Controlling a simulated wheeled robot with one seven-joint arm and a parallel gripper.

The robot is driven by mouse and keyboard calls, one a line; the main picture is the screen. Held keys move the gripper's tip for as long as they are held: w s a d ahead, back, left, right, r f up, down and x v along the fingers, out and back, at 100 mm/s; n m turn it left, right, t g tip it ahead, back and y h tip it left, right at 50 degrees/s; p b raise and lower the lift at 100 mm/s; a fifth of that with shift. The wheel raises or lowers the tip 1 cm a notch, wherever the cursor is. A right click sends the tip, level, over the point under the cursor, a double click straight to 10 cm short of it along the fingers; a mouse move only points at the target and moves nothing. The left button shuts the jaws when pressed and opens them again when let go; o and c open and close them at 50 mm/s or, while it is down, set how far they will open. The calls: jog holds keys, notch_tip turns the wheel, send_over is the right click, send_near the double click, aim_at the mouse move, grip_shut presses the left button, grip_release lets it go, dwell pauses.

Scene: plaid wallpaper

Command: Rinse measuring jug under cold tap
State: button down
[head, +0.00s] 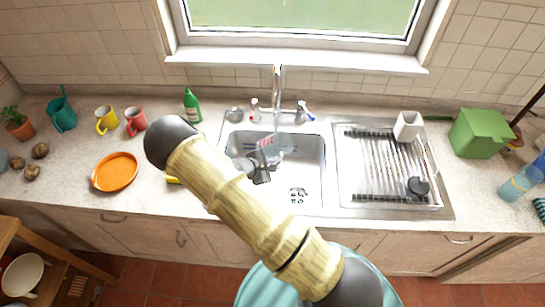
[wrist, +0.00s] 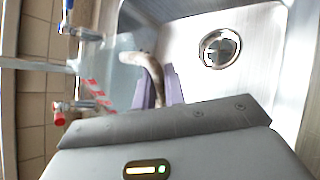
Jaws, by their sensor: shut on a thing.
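A clear measuring jug (head: 283,146) with red markings is over the left part of the sink basin (head: 312,180), below the tap spout (head: 277,92). My gripper (head: 266,160) is shut on the jug's handle. In the wrist view, the purple fingers of my gripper (wrist: 158,88) close around the curved handle (wrist: 153,66), and the clear jug body (wrist: 122,78) is beyond. The cold tap handle with blue (head: 306,111) is right of the spout. The hot tap handle with red (head: 255,108) is left of it. I cannot tell whether water is running.
A drainboard (head: 378,195) right of the basin holds a white holder (head: 407,126) and a dark round item (head: 418,187). A green bottle (head: 192,106), mugs (head: 135,121) and an orange plate (head: 115,172) stand left. A green bin (head: 479,134) stands right.

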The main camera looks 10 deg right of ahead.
jog(key=shift+s+d+b, duration=0.2)
jog(key=shift+d+b, duration=0.25)
jog(key=shift+b, duration=0.1)
jog(key=shift+a, duration=0.15)
jog(key=shift+w+a, duration=0.2)
jog(key=shift+a, duration=0.15)
jog(key=shift+s+d+b, duration=0.2)
jog(key=shift+d+b, duration=0.3)
jog(key=shift+b, duration=0.15)
dwell(0.6)
jog(key=shift+a, duration=0.15)
dwell(0.4)
jog(key=shift+w+a, duration=0.2)
jog(key=shift+a, duration=0.15)
jog(key=shift+s+d+b, duration=0.2)
jog(key=shift+d+b, duration=0.3)
jog(key=shift+b, duration=0.1)
jog(key=shift+a, duration=0.2)
dwell(0.7)
jog(key=shift+w+a, duration=0.2)
jog(key=shift+a, duration=0.1)
